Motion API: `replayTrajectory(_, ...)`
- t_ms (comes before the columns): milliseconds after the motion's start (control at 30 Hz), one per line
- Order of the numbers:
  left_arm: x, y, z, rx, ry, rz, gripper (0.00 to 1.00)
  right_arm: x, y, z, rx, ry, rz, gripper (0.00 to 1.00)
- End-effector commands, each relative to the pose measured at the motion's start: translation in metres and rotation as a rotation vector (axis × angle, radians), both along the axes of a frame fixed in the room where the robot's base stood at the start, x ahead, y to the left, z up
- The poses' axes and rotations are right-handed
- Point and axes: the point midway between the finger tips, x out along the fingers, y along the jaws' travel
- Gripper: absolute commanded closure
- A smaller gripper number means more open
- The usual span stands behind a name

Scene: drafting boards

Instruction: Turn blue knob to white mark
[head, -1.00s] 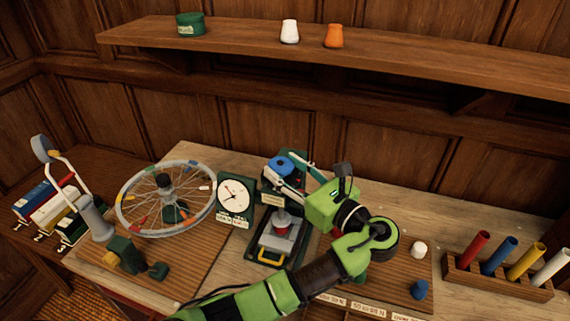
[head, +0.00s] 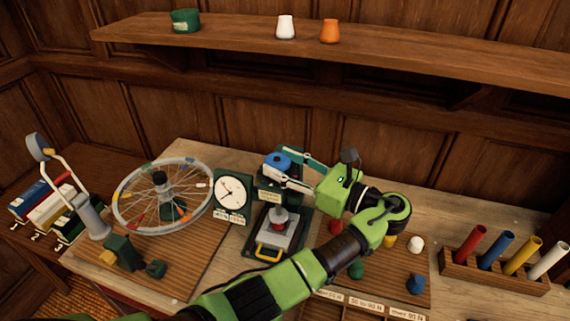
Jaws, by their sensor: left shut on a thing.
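The blue knob (head: 276,162) sits on top of a dark green stand behind the press, near the back of the bench. My left gripper (head: 284,167) reaches in from the right with one finger behind the knob and one in front, and is shut on it. Part of the knob's right side is between the fingers. I cannot make out a white mark at this size. My right gripper is not in view.
A dial gauge (head: 231,190) and a spoked wheel (head: 122,204) stand left of the knob. A press with a yellow handle (head: 268,252) is in front. Coloured pieces lie on a board at right, near a rack of tubes (head: 492,278). A shelf (head: 380,56) runs above.

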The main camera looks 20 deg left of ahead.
Motion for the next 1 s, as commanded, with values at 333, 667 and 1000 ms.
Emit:
replayTrajectory(333, 0.0, 0.001, -0.002, -0.001, 0.003, 0.002, 0.4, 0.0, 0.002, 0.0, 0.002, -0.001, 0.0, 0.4)
replayTrajectory(667, 0.0, 0.001, 0.02, -0.002, -0.003, 0.001, 0.4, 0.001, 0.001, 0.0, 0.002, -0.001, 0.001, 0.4)
replayTrajectory(1000, 0.0, 0.003, 0.082, -0.003, 0.0, 0.004, 0.4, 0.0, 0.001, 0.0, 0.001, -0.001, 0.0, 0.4)
